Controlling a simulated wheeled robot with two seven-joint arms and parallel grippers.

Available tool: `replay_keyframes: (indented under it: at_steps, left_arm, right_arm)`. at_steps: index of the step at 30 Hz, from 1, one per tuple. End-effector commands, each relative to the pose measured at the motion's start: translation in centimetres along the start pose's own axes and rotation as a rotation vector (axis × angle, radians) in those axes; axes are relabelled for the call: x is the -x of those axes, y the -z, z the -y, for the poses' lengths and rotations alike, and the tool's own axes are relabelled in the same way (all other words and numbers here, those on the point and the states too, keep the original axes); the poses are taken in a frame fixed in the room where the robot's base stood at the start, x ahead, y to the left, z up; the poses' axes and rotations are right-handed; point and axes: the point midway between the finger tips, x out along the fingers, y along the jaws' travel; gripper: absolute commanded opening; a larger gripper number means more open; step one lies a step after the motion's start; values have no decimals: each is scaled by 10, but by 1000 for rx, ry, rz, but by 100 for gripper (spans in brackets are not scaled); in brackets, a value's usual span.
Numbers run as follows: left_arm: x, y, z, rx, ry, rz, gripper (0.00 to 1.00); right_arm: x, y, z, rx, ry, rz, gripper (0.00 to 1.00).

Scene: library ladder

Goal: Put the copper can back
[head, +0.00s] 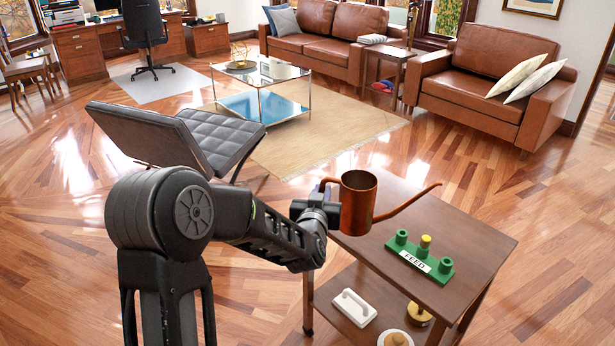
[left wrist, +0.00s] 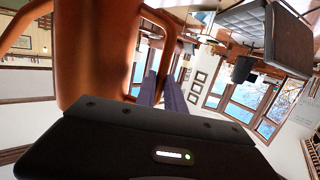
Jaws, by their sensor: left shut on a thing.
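The copper can (head: 357,204) has a long spout pointing right and a handle on its left side. My left gripper (head: 328,205) is shut on the can at its handle side and holds it upright, seemingly above the left part of the wooden cart top (head: 470,236). In the left wrist view the can's copper body (left wrist: 95,50) fills the upper left, close to the fingers (left wrist: 160,85). The exact grip point on the handle is partly hidden. My right gripper is in neither view.
A green FEED holder (head: 420,258) with a yellow-topped piece stands on the cart top. The lower shelf (head: 345,285) holds a white-handled block (head: 354,307), a brass item (head: 419,314) and a round pale item (head: 395,338). A black lounge chair (head: 220,140) stands behind my left arm.

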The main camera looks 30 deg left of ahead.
Motion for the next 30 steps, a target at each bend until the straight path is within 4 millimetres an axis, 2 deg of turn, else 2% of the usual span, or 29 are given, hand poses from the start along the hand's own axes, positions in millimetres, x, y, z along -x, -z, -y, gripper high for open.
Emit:
replay_keyframes:
  at_steps: [5,9,12,15,19,30]
  left_arm:
    - [24,-20,-44,-14,-105,0,0]
    - [50,-40,-81,-28,-204,2,0]
    - [70,-52,-103,-38,-270,2,0]
    - [84,-60,-118,-44,-314,0,0]
    - [91,-63,-125,-47,-338,-3,0]
    - [92,-64,-125,-48,-339,-3,0]
  right_arm:
    - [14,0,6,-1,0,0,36]
    - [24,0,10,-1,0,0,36]
    - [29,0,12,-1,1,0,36]
    - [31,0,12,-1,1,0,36]
    - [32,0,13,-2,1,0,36]
    - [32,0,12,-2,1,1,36]
